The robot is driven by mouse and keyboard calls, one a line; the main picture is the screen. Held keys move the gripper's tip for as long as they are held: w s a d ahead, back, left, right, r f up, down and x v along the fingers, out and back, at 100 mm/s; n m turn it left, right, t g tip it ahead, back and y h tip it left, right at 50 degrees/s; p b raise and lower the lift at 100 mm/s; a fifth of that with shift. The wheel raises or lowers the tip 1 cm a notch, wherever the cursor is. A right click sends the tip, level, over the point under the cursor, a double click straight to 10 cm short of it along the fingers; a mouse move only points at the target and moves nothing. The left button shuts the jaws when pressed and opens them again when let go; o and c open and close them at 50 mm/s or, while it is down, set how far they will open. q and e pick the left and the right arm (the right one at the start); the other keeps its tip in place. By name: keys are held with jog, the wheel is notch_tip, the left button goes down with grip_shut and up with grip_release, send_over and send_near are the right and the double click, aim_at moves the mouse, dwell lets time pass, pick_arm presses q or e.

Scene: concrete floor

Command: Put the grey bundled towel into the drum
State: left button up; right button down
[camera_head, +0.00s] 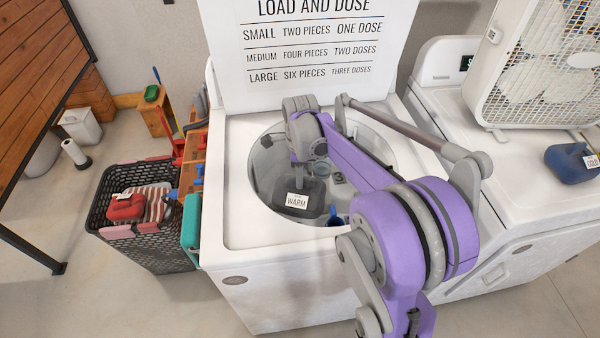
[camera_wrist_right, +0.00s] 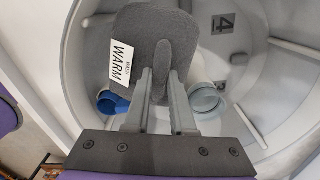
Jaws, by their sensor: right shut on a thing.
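The grey bundled towel (camera_head: 314,190) is dark grey with a white WARM label. It hangs within the round opening of the white top-loading washer, and its bulk also shows in the right wrist view (camera_wrist_right: 165,35). My right gripper (camera_wrist_right: 162,88) is shut on the towel, with a finger on each side of a narrow fold. The drum (camera_head: 266,165) is pale grey inside, and its wall shows in the right wrist view (camera_wrist_right: 285,75). I cannot tell how far the towel is above the drum floor. My left gripper is not in view.
In the drum lie a blue item (camera_wrist_right: 112,103) and a pale blue-green rolled item (camera_wrist_right: 207,100). A LOAD AND DOSE sign (camera_head: 310,50) stands behind the opening. A black basket (camera_head: 125,205) is at left.

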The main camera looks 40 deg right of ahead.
notch_tip(320, 180, down, 14)
jog(key=b, duration=0.8)
jog(key=shift+r+b, duration=0.15)
jog(key=shift+b, duration=0.25)
jog(key=c, duration=0.7)
grip_release()
